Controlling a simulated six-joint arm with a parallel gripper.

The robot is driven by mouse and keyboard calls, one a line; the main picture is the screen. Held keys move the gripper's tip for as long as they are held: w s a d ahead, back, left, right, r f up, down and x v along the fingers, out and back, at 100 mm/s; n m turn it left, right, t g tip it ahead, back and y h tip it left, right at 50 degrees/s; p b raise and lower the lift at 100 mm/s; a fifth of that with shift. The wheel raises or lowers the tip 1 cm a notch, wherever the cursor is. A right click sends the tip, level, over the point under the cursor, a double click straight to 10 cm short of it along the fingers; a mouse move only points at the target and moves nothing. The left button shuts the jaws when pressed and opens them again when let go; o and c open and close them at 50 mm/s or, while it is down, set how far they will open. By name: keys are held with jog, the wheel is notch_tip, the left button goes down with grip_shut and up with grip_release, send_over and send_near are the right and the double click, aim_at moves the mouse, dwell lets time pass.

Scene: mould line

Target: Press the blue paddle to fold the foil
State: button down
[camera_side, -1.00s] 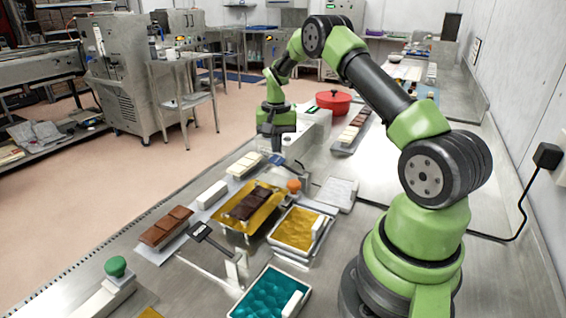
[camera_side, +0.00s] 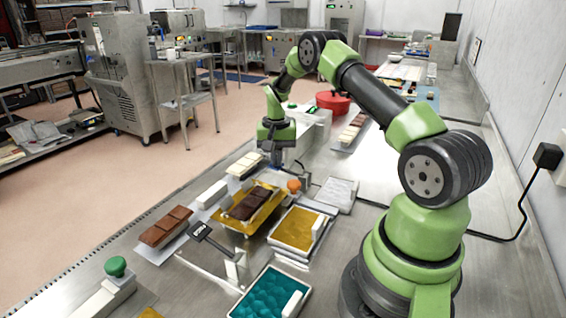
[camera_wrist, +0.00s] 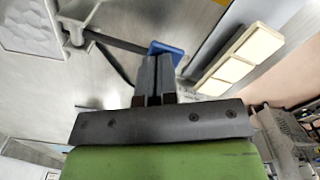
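The blue paddle (camera_wrist: 165,48) shows in the wrist view right at the tips of my gripper's fingers. My gripper (camera_wrist: 159,60) has its two dark fingers together, with nothing visible between them, and its tips overlap the paddle's edge; whether they touch it I cannot tell. In the side view my gripper (camera_side: 276,163) points down behind the gold foil and mostly hides the paddle. The gold foil (camera_side: 228,220) lies under a dark chocolate bar (camera_side: 247,203), its edges partly raised around the bar.
An orange knob (camera_side: 294,185) stands just right of my gripper. A white chocolate bar (camera_side: 245,164) lies left of it. A gold tray (camera_side: 297,230), a teal tray (camera_side: 268,294), a black paddle (camera_side: 200,230) and a milk chocolate bar (camera_side: 166,226) are nearer the camera.

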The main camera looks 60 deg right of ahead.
jog(key=shift+f, duration=1.3)
jog(key=shift+r, duration=5.05)
jog(key=s+a+r+n+t, duration=0.3)
jog(key=s+a+r+n, duration=0.1)
jog(key=a+r, duration=1.1)
jog(key=s+a+r+n+t+y, duration=0.1)
jog(key=s+a+n+t, duration=0.1)
jog(key=s+a, duration=0.3)
jog(key=s+a+r+n+t+y, duration=0.1)
jog(key=s+a, duration=0.4)
jog(key=s, duration=0.6)
jog(key=shift+a+r+n+t, duration=0.15)
jog(key=shift+r+n+t, duration=0.35)
jog(key=shift+t, duration=0.1)
